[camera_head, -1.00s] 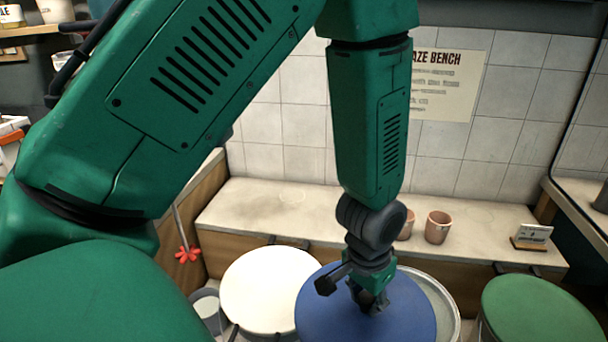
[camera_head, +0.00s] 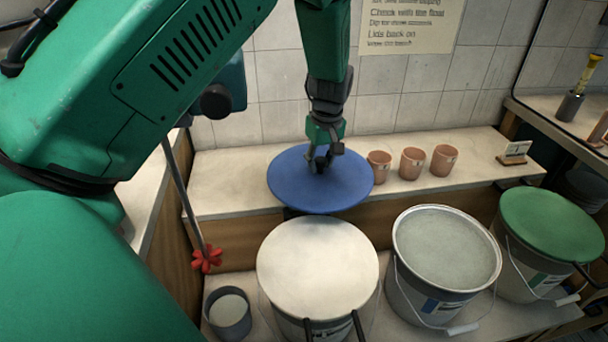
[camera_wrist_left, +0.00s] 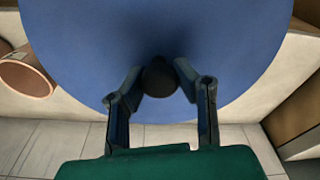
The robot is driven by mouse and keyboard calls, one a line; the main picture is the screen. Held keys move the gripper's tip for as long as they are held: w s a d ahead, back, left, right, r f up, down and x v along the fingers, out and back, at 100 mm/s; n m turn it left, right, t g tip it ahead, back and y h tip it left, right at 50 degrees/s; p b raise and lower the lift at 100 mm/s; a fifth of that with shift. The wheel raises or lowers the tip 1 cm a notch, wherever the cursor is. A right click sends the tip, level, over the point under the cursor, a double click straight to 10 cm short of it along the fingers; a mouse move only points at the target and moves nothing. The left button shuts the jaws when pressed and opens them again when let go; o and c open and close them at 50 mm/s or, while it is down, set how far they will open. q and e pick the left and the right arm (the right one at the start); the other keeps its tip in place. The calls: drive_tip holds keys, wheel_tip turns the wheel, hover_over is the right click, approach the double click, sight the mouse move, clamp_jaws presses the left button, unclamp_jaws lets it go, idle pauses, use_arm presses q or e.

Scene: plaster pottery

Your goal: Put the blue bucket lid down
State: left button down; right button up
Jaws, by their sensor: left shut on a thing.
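The blue bucket lid (camera_head: 292,187) is a flat round disc at the back bench, left of the terracotta cups in the head view. It overlaps the bench's front edge; I cannot tell whether it touches the bench top. My left gripper (camera_head: 320,165) is above its middle, shut on its dark knob. In the left wrist view the blue lid (camera_wrist_left: 80,50) fills the upper part, and the gripper (camera_wrist_left: 160,80) has its fingers at either side of the dark knob. The open bucket (camera_head: 447,250) with greyish liquid stands to the lower right. My right gripper is not in view.
Terracotta cups (camera_head: 413,163) stand just right of the lid on the bench (camera_head: 225,175). A white-lidded bucket (camera_head: 318,265) stands in front, a green-lidded bucket (camera_head: 552,230) at right. A small grey pail (camera_head: 228,312) and red-headed stirrer (camera_head: 207,259) are at left.

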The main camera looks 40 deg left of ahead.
sight(304, 145)
use_arm(q)
drive_tip(key=w+a+r+n, duration=0.1)
drive_tip(key=w+a+n, duration=0.1)
drive_tip(key=a, duration=0.1)
drive_tip(key=w+a+r+n+b, duration=0.1)
drive_tip(key=a+n, duration=0.2)
drive_tip(key=a, duration=0.1)
drive_tip(key=w+a+n+b, duration=0.1)
drive_tip(key=w+a+n, duration=0.1)
drive_tip(key=a, duration=0.2)
drive_tip(key=shift+w+r+n+g, duration=0.3)
drive_tip(key=shift+w+r+g, duration=0.05)
drive_tip(key=shift+r+g, duration=0.05)
drive_tip(key=f, duration=0.3)
drive_tip(key=f+b, duration=0.1)
drive_tip(key=f, duration=0.1)
drive_tip(key=shift+d+f, duration=0.2)
drive_tip(key=shift+f, duration=0.2)
wheel_tip(304, 145, down, 4)
drive_tip(key=shift+a+r+b, duration=0.1)
drive_tip(key=shift+a+b, duration=0.05)
drive_tip(key=shift+b, duration=0.2)
drive_tip(key=c, duration=1.3)
unclamp_jaws()
